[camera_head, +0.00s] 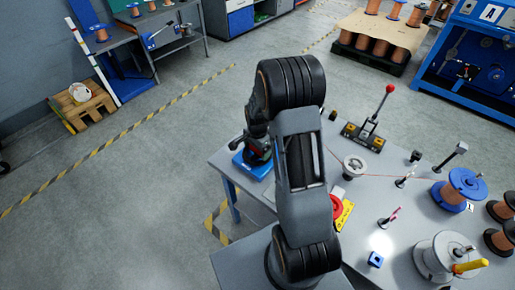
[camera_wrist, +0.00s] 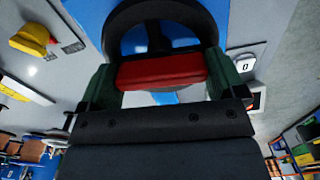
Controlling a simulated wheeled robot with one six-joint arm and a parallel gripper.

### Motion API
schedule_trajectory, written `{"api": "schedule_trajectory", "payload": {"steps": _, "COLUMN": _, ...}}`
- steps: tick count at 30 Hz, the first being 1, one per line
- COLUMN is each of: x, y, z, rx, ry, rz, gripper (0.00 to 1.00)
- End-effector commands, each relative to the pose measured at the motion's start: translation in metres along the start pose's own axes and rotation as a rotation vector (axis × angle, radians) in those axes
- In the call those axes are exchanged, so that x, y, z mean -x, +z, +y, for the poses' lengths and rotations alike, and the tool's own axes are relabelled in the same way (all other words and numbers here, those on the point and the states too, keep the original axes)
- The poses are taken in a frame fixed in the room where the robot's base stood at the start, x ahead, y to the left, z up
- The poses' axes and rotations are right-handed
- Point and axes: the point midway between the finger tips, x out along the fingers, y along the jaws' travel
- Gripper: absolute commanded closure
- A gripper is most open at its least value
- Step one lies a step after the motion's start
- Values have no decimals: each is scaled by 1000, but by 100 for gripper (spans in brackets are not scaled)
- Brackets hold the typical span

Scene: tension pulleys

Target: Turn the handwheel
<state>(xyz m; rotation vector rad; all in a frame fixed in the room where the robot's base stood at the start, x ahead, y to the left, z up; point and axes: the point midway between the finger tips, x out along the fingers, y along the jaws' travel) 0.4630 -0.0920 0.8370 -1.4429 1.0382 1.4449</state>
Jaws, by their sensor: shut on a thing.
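The handwheel (camera_wrist: 118,22) shows in the wrist view as a thick black rim with a spoke, in front of a blue surface. A red grip block (camera_wrist: 160,70) on its near side lies between the two green fingers of my gripper (camera_wrist: 160,78). The fingers are shut on this red part, one on each side. In the head view my gripper (camera_head: 258,150) is at the table's left corner, over the blue base (camera_head: 252,165). My own arm and gripper hide most of the wheel there.
A white plate marked 0 (camera_wrist: 245,62) is right of the wheel in the wrist view. The grey table (camera_head: 340,235) holds a red-knobbed lever (camera_head: 388,90), a red button on yellow (camera_head: 337,205), a blue spool (camera_head: 460,188) and a grey drum (camera_head: 438,255).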

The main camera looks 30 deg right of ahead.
Motion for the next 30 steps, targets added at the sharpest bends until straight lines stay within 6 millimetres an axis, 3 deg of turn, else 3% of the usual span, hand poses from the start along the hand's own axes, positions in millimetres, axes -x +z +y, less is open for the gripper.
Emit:
{"api": "schedule_trajectory", "payload": {"steps": 7, "x": 1, "y": -1, "z": -1, "rx": 4, "ry": -3, "rz": 3, "gripper": 34}}
{"api": "schedule_trajectory", "payload": {"steps": 8, "x": 1, "y": -1, "z": -1, "rx": 4, "ry": -3, "rz": 3, "gripper": 8}}
{"api": "schedule_trajectory", "payload": {"steps": 10, "x": 1, "y": -1, "z": -1, "rx": 4, "ry": -3, "rz": 3, "gripper": 1}}
{"api": "schedule_trajectory", "payload": {"steps": 20, "x": 6, "y": -1, "z": -1, "rx": 2, "ry": -4, "rz": 3, "gripper": 0}}
{"api": "schedule_trajectory", "payload": {"steps": 30, "x": 67, "y": -1, "z": -2, "rx": 3, "ry": -7, "rz": 5, "gripper": 0}}
